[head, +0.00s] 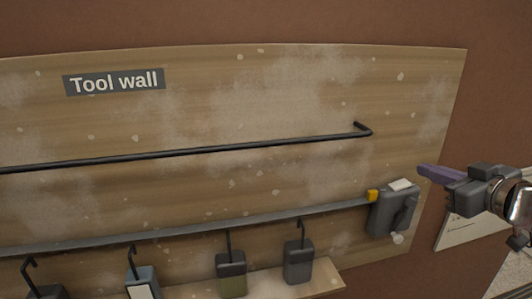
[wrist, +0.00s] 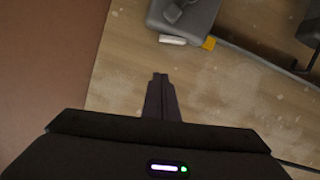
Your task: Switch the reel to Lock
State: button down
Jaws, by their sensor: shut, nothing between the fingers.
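The grey reel housing (head: 384,219) is fixed at the lower right of the tool board in the head view. It has a dark lever-like part (head: 405,213) on its front, a white label (head: 400,185) on top and a yellow piece (head: 372,196) at its left side. It shows at the top of the wrist view (wrist: 197,22), partly cut off. I cannot read any lock marking. My gripper (head: 422,170) is shut and empty, above and right of the reel. In the wrist view its closed fingers (wrist: 160,78) point toward the reel without visible contact.
The plaster-spotted board (head: 250,120) bears a "Tool wall" sign (head: 114,82) and a black rail (head: 200,153). A grey strip (head: 200,233) runs left from the reel. A pale sheet (head: 470,225) is at the right.

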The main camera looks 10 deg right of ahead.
send_over(399, 185)
jog(key=f+v, duration=0.1)
jog(key=v, duration=0.1)
jog(key=shift+s+d+f, duration=0.15)
jog(key=shift+d+f, duration=0.2)
jog(key=shift+f, duration=0.1)
jog(key=shift+s+d+f, duration=0.1)
jog(key=shift+d+f, duration=0.1)
jog(key=shift+f, duration=0.4)
jog(key=shift+d+f, duration=0.15)
jog(key=shift+f, duration=0.45)
jog(key=shift+d+f, duration=0.15)
jog(key=shift+f, duration=0.55)
